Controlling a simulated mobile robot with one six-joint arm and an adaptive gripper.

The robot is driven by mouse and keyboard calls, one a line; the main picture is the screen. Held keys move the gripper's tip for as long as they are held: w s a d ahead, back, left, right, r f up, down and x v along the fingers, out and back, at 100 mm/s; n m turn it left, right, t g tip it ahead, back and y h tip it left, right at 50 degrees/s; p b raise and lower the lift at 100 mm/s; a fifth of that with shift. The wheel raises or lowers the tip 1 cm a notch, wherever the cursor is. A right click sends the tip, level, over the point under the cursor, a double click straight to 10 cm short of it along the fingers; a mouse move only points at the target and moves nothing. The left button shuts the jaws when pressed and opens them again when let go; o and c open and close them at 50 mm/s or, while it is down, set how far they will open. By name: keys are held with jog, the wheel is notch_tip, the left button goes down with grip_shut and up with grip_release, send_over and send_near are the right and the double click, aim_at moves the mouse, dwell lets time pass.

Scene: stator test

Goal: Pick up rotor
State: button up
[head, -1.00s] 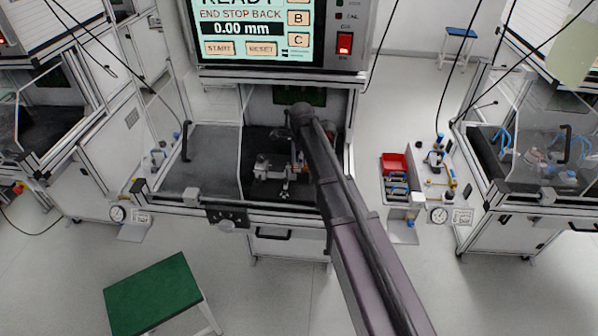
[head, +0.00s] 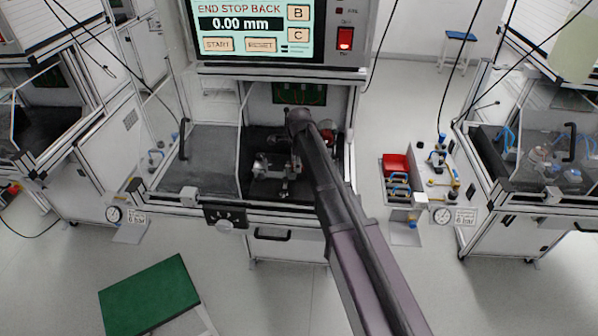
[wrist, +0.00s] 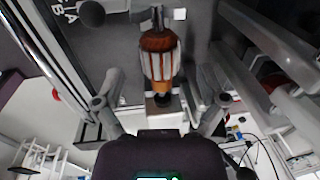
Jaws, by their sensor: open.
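The rotor (wrist: 160,62) shows in the wrist view at the upper middle, with orange copper-coloured ends, a pale ribbed middle and a shaft. My gripper (wrist: 162,80) is open, with one finger to the left of the rotor and one to the right. Gaps show between the fingers and the rotor, and nothing is held. In the head view, my arm covers the gripper, and I cannot make out the rotor there.
A metal fixture (head: 272,168) stands inside the test bench, left of my arm. The bench's clear side panels and frame bars are close by. A display (head: 265,30) hangs above. A red bin (head: 396,164) is to the right, a green-topped stool (head: 150,297) front left.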

jog(key=shift+w+f+b, duration=0.1)
jog(key=shift+f+b, duration=0.55)
jog(key=shift+f, duration=0.3)
grip_shut()
